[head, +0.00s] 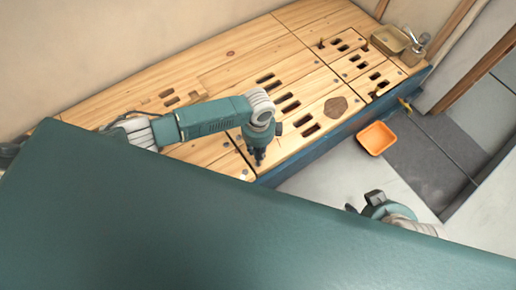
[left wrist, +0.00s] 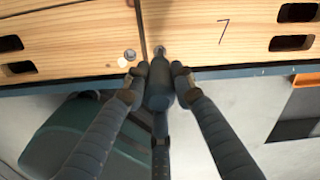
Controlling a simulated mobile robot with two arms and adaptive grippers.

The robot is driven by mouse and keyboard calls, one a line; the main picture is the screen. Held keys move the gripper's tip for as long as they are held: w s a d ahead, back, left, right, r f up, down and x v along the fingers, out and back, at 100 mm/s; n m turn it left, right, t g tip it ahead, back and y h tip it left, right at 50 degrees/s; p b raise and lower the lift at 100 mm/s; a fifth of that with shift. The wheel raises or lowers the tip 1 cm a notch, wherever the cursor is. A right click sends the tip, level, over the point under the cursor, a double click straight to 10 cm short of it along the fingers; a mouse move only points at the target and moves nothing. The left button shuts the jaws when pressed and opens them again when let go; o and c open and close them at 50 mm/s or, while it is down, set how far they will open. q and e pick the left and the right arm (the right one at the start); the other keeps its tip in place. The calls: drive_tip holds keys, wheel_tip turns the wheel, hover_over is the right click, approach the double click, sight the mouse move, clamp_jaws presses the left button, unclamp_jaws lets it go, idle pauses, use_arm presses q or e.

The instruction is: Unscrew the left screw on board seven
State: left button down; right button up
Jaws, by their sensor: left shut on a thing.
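Board seven (left wrist: 255,35) is pale wood marked with a 7 in the left wrist view, right of a dark seam. Its left screw (left wrist: 160,50) shows as a small metal head just right of that seam, near the board's front edge. In the head view my left gripper (head: 257,160) points down at the front edge of the boards. My right gripper (head: 365,204) is partly hidden behind my body, away from the boards.
Another screw head (left wrist: 130,55) sits on the neighbouring board left of the seam. An orange tray (head: 376,138) lies on the floor in front of the bench. Several slotted boards cover the bench.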

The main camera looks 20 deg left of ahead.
use_arm(q)
drive_tip(key=shift+r+n+p, duration=0.15)
drive_tip(key=shift+n+p, duration=0.15)
drive_tip(key=shift+p, duration=0.05)
drive_tip(key=shift+n+p, duration=1.25)
drive_tip(key=shift+n, duration=0.35)
drive_tip(key=shift+n+p, duration=0.75)
drive_tip(key=shift+n, duration=0.25)
drive_tip(key=shift+n+p, duration=0.7)
drive_tip(key=shift+n, duration=0.4)
drive_tip(key=shift+m, duration=0.7)
use_arm(e)
wheel_tip(320, 180, down, 13)
drive_tip(key=s+g, duration=0.2)
drive_tip(key=shift+s+d+r, duration=0.15)
drive_tip(key=shift+d+r, duration=0.05)
